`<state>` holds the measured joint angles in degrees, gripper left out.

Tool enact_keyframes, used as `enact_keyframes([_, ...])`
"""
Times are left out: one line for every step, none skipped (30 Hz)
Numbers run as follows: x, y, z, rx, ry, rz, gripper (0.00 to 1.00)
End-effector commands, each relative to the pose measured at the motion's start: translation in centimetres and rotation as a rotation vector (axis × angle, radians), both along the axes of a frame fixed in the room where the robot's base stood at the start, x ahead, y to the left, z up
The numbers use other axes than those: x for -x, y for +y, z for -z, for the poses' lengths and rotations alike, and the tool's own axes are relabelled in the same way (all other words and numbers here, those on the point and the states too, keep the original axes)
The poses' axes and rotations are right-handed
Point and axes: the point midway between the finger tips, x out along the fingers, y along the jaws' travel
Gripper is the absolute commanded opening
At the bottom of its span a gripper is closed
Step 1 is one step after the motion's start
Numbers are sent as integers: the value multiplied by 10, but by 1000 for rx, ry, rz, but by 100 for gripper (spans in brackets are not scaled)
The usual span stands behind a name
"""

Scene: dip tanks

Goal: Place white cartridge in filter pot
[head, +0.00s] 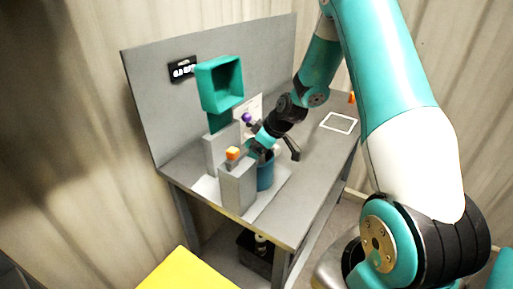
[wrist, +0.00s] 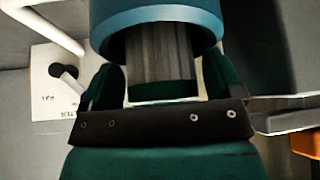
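The filter pot (head: 265,175) is a blue cylinder standing on the bench behind a grey block. My gripper (head: 257,149) points down at its mouth and hides part of it. In the wrist view the pot's blue rim (wrist: 157,17) fills the top. The white cartridge (wrist: 160,58) looks grey and ribbed there, lies between my two fingers (wrist: 163,82), and reaches up into the pot's shaded opening. In the head view the cartridge cannot be made out.
A grey block (head: 238,188) with an orange top piece (head: 233,153) stands just in front of the pot. A dark handle (head: 291,147) is right of my gripper. The bench right of it is mostly clear, with a white outlined square (head: 339,123).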

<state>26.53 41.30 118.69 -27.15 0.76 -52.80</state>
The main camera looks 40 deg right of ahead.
Motion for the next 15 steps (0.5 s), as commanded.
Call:
enact_keyframes([1,1,1,-2,4,-1,90])
enact_keyframes([1,1,1,-2,4,-1,90])
enact_keyframes([1,1,1,-2,4,-1,90])
enact_keyframes([1,1,1,-2,4,-1,90])
enact_keyframes([1,1,1,-2,4,-1,90])
enact_keyframes([1,1,1,-2,4,-1,90])
enact_keyframes([1,1,1,-2,4,-1,90])
enact_keyframes([1,1,0,-2,4,-1,90])
enact_keyframes([1,1,-2,-2,4,-1,90])
enact_keyframes([1,1,-4,-2,4,-1,90])
enact_keyframes([2,-1,-5,-1,2,0,90])
enact_keyframes([4,-3,-10,0,0,1,90])
enact_keyframes([7,-4,-13,-1,1,2,90])
enact_keyframes([9,-6,-18,0,0,2,90])
enact_keyframes([13,-8,-24,0,-1,2,90])
